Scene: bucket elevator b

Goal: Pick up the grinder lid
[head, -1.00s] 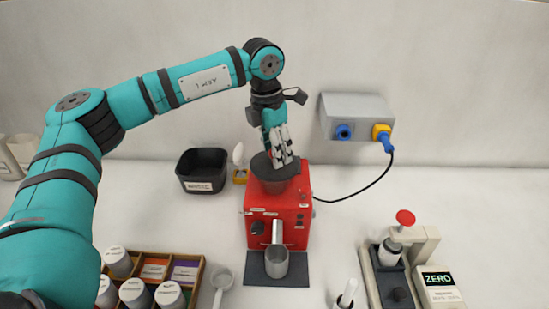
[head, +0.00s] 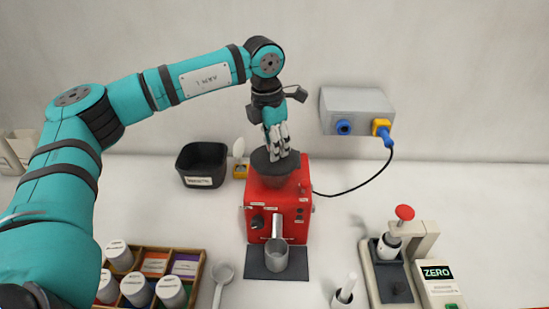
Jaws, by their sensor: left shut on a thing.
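The red grinder (head: 290,208) stands in the middle of the table. Its dark grinder lid (head: 265,160) sits over the dark hopper (head: 272,180) on top of the grinder. My left gripper (head: 278,157) reaches down from above with its fingers shut on the lid, partly hiding its middle. I cannot tell whether there is a gap between lid and hopper. My right gripper is not in view.
A metal cup (head: 276,255) stands at the grinder's front on a dark mat (head: 300,268). A black bin (head: 202,163) is behind left. A wooden tray of jars (head: 203,262) is front left; a press and scale (head: 436,280) are front right. A cable (head: 352,188) runs from the wall box (head: 357,104).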

